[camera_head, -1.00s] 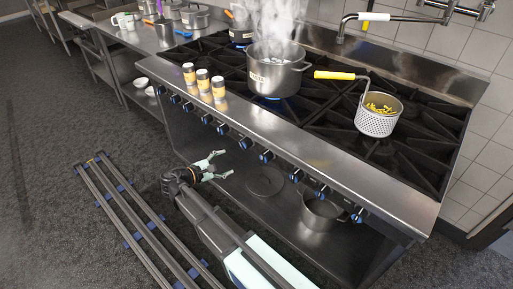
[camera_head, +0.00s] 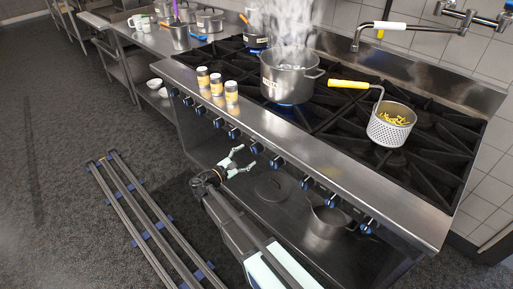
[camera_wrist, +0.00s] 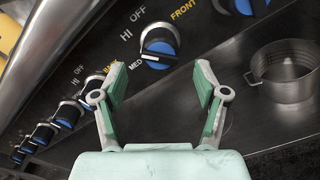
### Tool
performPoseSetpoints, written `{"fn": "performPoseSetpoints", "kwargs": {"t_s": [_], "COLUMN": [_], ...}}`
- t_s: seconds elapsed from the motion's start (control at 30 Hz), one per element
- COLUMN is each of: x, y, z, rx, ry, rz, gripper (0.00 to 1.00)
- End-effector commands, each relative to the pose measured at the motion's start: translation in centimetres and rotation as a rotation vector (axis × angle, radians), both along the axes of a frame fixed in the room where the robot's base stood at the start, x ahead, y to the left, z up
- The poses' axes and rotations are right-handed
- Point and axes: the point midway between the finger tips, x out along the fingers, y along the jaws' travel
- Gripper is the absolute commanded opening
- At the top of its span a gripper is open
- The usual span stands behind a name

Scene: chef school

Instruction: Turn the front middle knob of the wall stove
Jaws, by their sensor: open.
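The stove's front panel carries a row of knobs with blue-marked faces. In the wrist view one knob (camera_wrist: 159,45) sits straight ahead, just beyond and between my fingertips; "HI", "OFF", "MED" and "FRONT" are printed around it. My gripper (camera_wrist: 160,80) is open and empty, with its two green fingers spread to either side and no visible contact with the knob. In the head view my gripper (camera_head: 246,157) is close in front of the panel, just below a knob (camera_head: 256,147) near the middle of the row. I cannot tell the exact gap.
More knobs (camera_wrist: 69,113) line the panel to the left, and another (camera_wrist: 240,5) is at upper right. A steaming pot (camera_head: 288,78), a strainer basket (camera_head: 390,125) and several shakers (camera_head: 217,86) stand on the stove. A pot (camera_head: 326,222) sits on the shelf below.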

Motion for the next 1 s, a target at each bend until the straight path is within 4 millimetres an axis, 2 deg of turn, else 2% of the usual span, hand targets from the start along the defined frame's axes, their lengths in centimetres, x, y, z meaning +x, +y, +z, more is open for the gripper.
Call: {"fn": "performPoseSetpoints", "kwargs": {"t_s": [0.1,0.3,0.5,0.8,0.97,1.0], "x": [1.9,3.9,4.8,4.9,4.9,4.9], "y": [-1.5,-3.3,-4.1,-4.2,-4.2,-4.2], "z": [0.2,0.1,0.0,0.0,0.0,0.0], "rx": [0.001,0.001,0.000,0.001,0.001,0.001], "ry": [0.001,0.001,0.000,0.001,0.001,0.001], "rz": [-0.003,-0.002,0.000,0.001,0.001,0.001], "gripper": [0.73,0.73,0.73,0.73,0.16,0.12]}}
